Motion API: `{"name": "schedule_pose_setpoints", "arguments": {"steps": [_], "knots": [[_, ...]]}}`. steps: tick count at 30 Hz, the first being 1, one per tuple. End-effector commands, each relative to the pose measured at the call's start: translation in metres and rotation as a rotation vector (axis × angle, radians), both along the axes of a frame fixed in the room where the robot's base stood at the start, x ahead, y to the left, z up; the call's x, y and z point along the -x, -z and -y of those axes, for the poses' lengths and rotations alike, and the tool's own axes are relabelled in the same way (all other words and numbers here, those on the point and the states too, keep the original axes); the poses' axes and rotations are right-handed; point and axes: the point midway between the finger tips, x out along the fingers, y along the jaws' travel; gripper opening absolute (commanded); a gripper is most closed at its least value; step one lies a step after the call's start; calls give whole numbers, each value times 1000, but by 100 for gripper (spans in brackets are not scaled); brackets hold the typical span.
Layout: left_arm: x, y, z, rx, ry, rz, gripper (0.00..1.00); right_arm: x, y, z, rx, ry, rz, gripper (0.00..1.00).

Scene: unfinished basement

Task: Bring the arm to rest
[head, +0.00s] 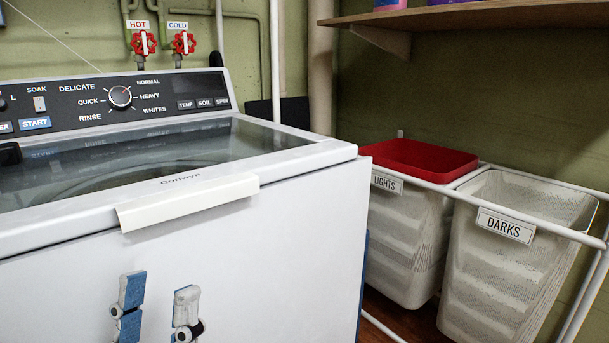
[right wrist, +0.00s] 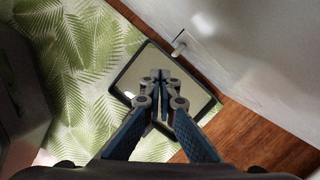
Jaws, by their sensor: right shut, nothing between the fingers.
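My left gripper (head: 159,284) shows at the bottom of the head view, in front of the white front of the washing machine (head: 290,235). Its two blue and grey fingers stand upright and apart, with nothing seen between them. My right gripper (right wrist: 161,77) shows in the right wrist view. Its fingertips are together and hold nothing. It points down over a dark-rimmed, pale flat thing (right wrist: 134,72) on the floor. The right gripper does not show in the head view.
Right of the washer stand a "DARKS" hamper (head: 505,270) and a "LIGHTS" hamper (head: 405,235), with a red bin (head: 420,157) on the latter. A wooden shelf (head: 480,14) hangs above. A leaf-patterned mat (right wrist: 75,75) and wooden floor (right wrist: 255,135) lie below the right gripper.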

Motion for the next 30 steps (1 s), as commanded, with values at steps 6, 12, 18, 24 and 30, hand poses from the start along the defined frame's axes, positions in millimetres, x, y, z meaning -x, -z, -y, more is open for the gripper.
{"name": "schedule_pose_setpoints", "arguments": {"steps": [6,12,18,24,30], "knots": [[0,0,0,0,0,0,38,-2,17,-1,4,2,0,0],[0,0,0,0,0,0,38,-5,27,-3,4,1,1,0],[0,0,0,0,1,0,38,-5,34,-5,4,2,2,0],[0,0,0,0,1,0,38,-6,38,-5,4,2,3,0],[-1,1,1,1,2,-6,38,-5,40,-5,3,3,2,0]]}}
